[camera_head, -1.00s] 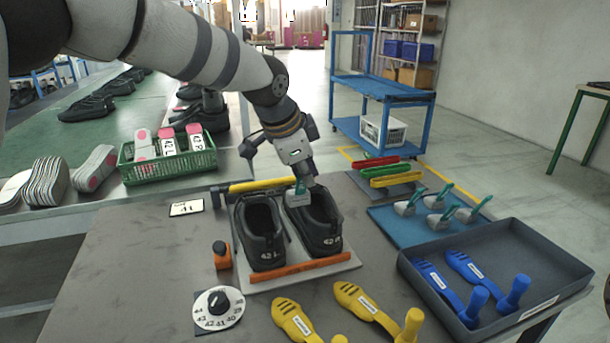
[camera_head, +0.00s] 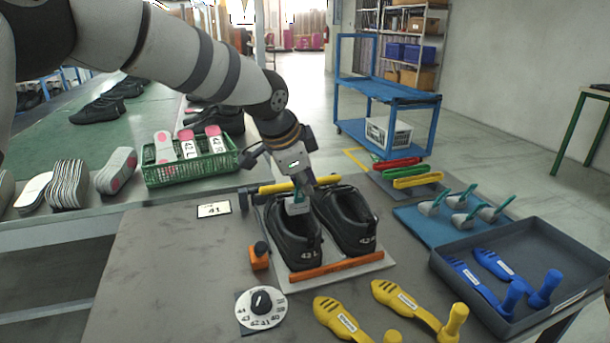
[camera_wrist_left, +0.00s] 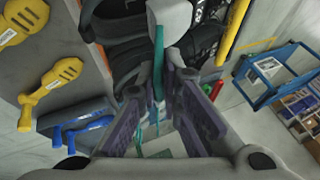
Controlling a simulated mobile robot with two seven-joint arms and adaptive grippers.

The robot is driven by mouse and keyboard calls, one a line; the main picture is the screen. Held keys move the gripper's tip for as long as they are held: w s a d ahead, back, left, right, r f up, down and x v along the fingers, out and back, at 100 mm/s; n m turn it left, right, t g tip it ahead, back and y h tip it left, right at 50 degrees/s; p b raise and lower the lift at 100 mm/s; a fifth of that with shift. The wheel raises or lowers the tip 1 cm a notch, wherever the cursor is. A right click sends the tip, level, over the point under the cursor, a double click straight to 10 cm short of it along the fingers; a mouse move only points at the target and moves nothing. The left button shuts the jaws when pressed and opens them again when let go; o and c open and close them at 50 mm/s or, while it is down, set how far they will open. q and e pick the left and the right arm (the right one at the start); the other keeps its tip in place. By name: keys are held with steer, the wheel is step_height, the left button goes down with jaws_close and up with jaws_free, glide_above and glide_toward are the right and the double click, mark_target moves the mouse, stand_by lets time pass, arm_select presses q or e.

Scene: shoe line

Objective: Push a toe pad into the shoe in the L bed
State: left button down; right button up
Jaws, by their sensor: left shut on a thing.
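A pair of black shoes stands side by side on a light fixture plate (camera_head: 376,270), behind an orange bar. My left gripper (camera_head: 300,187) is shut on the teal handle of a pale grey toe pad (camera_head: 297,205). The pad hangs at the far part of the left shoe's opening; whether it touches the shoe I cannot tell. In the left wrist view the gripper (camera_wrist_left: 160,88) grips the teal handle, with the pad (camera_wrist_left: 170,14) beyond.
Several more toe pads (camera_head: 461,218) lie on a blue mat (camera_head: 415,228) at the right. A dark tray (camera_head: 590,262) holds blue tools. Yellow tools (camera_head: 405,300), a dial (camera_head: 262,308) and an orange block (camera_head: 259,257) lie in front. A green basket (camera_head: 160,176) stands back left.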

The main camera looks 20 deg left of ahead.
mark_target(300, 211)
arm_select(q)
step_height(300, 211, down, 6)
steer(key=shift+r+b, duration=0.1)
steer(key=shift+b, duration=0.25)
steer(key=w+f+b, duration=0.1)
steer(key=a+f, duration=0.1)
steer(key=shift+w+a+f+b, duration=0.1)
steer(key=shift+w+f+b, duration=0.25)
steer(key=shift+w+a+f, duration=0.15)
steer(key=shift+w+a, duration=0.05)
steer(key=shift+w, duration=0.1)
steer(key=shift+w+a+b, duration=0.45)
steer(key=shift+w, duration=0.25)
steer(key=shift+w+a+b, duration=0.4)
steer(key=shift+w+a, duration=0.05)
steer(key=shift+w, duration=0.2)
steer(key=shift+r, duration=0.2)
arm_select(e)
steer(key=s+f+g, duration=0.2)
steer(key=s+f, duration=0.3)
arm_select(q)
steer(key=c, duration=1.7)
jaws_free()
arm_select(e)
steer(key=shift+s, duration=0.15)
arm_select(q)
steer(key=shift+a, duration=0.1)
